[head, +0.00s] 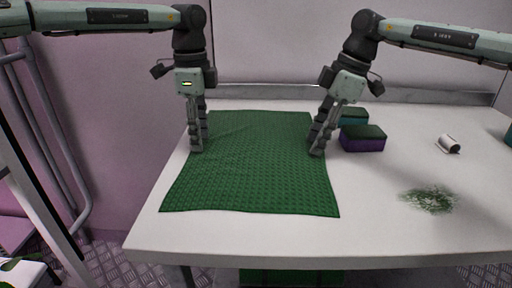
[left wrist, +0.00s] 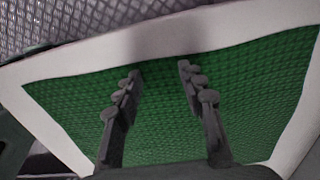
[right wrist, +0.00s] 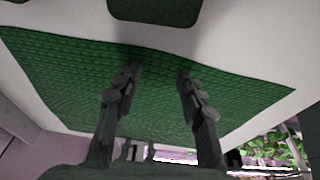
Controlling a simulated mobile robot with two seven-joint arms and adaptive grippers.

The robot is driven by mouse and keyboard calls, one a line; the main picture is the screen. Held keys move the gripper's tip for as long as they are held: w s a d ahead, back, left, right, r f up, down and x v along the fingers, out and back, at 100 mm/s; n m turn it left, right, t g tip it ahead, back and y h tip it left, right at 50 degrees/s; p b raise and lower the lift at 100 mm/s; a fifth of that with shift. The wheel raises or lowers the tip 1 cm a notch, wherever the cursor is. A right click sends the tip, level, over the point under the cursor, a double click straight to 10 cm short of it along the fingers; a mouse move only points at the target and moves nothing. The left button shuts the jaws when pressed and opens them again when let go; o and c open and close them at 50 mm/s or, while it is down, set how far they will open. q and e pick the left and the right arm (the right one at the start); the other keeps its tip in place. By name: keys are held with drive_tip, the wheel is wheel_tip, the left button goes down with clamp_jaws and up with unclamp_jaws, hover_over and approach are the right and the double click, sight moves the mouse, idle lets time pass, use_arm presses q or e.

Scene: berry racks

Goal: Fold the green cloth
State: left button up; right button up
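The green cloth (head: 255,175) lies spread out flat on the white table, with slight wrinkles at its upper left. It also fills much of the left wrist view (left wrist: 255,95) and the right wrist view (right wrist: 60,85). My left gripper (head: 197,150) points down at the cloth's left edge; in the left wrist view its fingers (left wrist: 160,72) stand apart with only cloth behind them. My right gripper (head: 318,152) points down at the cloth's right edge; its fingers (right wrist: 157,72) also stand apart in the right wrist view. Whether the fingertips touch the cloth cannot be told.
On the white table (head: 400,225), a purple sponge with a green top (head: 363,139) and a teal one (head: 354,116) sit just right of my right gripper. A green smear (head: 430,199) and a small white roll (head: 448,144) lie further right. The table's front strip is clear.

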use_arm(q)
drive_tip(key=shift+f, duration=0.1)
use_arm(e)
drive_tip(key=shift+f, duration=0.15)
use_arm(q)
drive_tip(key=shift+f+b, duration=0.2)
drive_tip(key=shift+b, duration=0.15)
use_arm(e)
drive_tip(key=shift+f, duration=0.2)
use_arm(q)
drive_tip(key=shift+r, duration=0.15)
drive_tip(key=shift+c, duration=0.4)
use_arm(e)
drive_tip(key=shift+r, duration=0.2)
drive_tip(key=shift+c, duration=0.4)
use_arm(q)
clamp_jaws()
use_arm(e)
drive_tip(key=shift+f, duration=0.2)
clamp_jaws()
use_arm(q)
drive_tip(key=shift+p, duration=0.3)
use_arm(e)
drive_tip(key=shift+r, duration=0.1)
